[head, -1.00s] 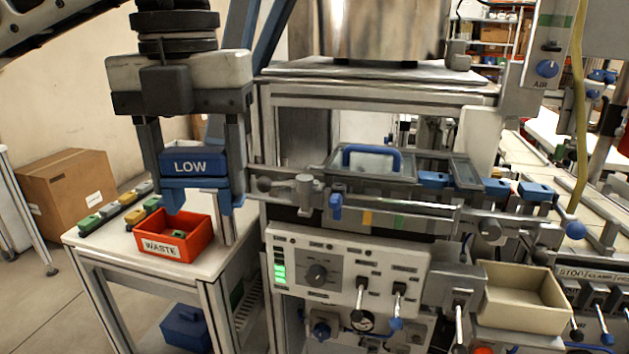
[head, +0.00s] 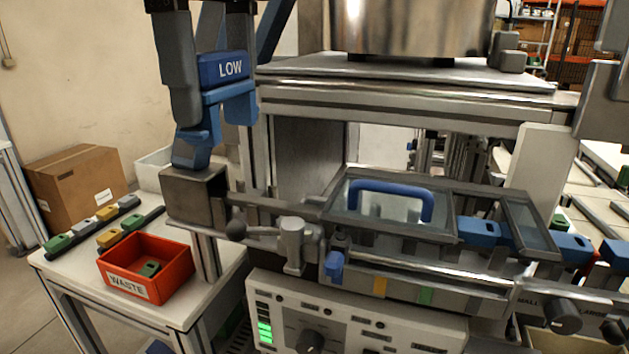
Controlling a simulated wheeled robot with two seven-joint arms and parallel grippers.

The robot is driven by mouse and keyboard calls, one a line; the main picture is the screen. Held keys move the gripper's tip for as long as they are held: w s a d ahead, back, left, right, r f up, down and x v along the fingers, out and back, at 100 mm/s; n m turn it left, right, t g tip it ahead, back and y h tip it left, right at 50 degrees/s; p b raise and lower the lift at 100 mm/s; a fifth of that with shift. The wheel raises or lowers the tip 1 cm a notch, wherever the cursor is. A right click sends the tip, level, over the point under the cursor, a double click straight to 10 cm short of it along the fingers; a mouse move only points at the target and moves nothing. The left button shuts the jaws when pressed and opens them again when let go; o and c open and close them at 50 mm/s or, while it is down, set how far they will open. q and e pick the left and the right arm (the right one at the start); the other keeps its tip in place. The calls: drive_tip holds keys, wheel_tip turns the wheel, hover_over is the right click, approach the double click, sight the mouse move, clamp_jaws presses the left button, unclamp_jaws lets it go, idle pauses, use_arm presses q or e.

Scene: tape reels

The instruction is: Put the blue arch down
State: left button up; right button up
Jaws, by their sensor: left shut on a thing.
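A blue arch (head: 222,97) with a dark blue block marked LOW on top is between the fingers of my left gripper (head: 210,92) in the upper left of the head view. The gripper is shut on it. The arch stands upright, and its left leg comes down in front of or just above a grey metal block (head: 190,195) at the end of the rail. I cannot tell whether they touch. My right gripper is not in view.
A red WASTE bin (head: 147,268) stands on the white side table (head: 75,272) beside several small coloured pieces. A glass lid with a curved blue handle (head: 390,187) lies right of the arch. A control panel (head: 345,325) is below, and a metal vessel (head: 412,25) above.

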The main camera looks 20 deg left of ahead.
use_arm(q)
drive_tip(key=w+d+f, duration=0.1)
drive_tip(key=w+f, duration=0.1)
drive_tip(key=w+d+f, duration=0.2)
drive_tip(key=w+f, duration=0.1)
drive_tip(key=w+d+f, duration=0.1)
drive_tip(key=w+f, duration=0.1)
drive_tip(key=w, duration=0.1)
drive_tip(key=shift+d+f, duration=0.25)
drive_tip(key=shift+d, duration=0.1)
drive_tip(key=f, duration=0.3)
drive_tip(key=shift+w+d+f, duration=0.1)
drive_tip(key=shift+w+f, duration=0.15)
drive_tip(key=shift+w, duration=0.05)
drive_tip(key=shift+f+b, duration=0.7)
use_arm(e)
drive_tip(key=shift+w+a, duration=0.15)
